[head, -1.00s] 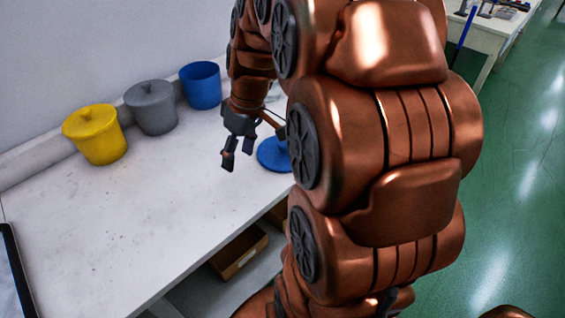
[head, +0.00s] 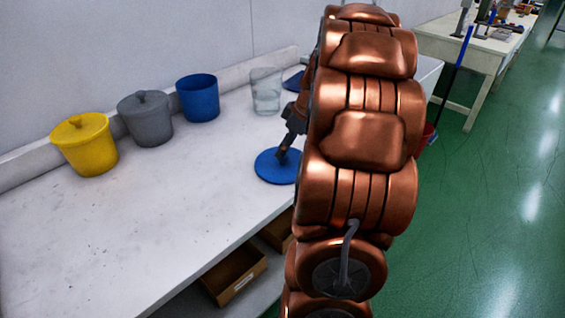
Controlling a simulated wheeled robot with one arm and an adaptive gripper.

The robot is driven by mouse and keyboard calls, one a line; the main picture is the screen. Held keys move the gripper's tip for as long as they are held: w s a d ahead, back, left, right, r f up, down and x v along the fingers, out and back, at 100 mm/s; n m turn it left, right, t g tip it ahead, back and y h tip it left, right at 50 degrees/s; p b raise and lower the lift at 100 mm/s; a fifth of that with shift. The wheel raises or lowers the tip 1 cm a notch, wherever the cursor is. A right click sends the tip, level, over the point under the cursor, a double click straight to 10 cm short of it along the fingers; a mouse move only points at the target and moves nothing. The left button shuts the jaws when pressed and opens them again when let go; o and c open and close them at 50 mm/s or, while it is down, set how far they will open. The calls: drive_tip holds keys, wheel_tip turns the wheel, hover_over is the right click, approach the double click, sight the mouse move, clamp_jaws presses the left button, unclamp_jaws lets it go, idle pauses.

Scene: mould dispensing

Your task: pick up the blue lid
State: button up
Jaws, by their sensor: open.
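The blue lid (head: 268,171) is a flat round disc lying on the white table, just left of my arm. My arm hides its right edge. My gripper (head: 282,158) is directly over the lid, pointing down, open, with its fingertips at or just above the lid's middle. I cannot tell whether they touch it. The lid's knob is not clearly visible behind the fingers. The blue pot (head: 198,98) stands open, without a lid, farther back to the left.
A grey lidded pot (head: 146,120) and a yellow lidded pot (head: 86,148) stand left of the blue pot. A clear glass container (head: 266,92) stands behind my gripper, with another dark blue disc (head: 293,80) beside it. The table's front left is clear.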

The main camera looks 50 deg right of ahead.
sight(272, 170)
drive_tip(key=shift+d+p+x, duration=0.2)
drive_tip(key=shift+p+x, duration=0.3)
drive_tip(key=shift+x, duration=1.85)
drive_tip(key=shift+s+f, duration=0.1)
drive_tip(key=shift+s, duration=0.05)
clamp_jaws()
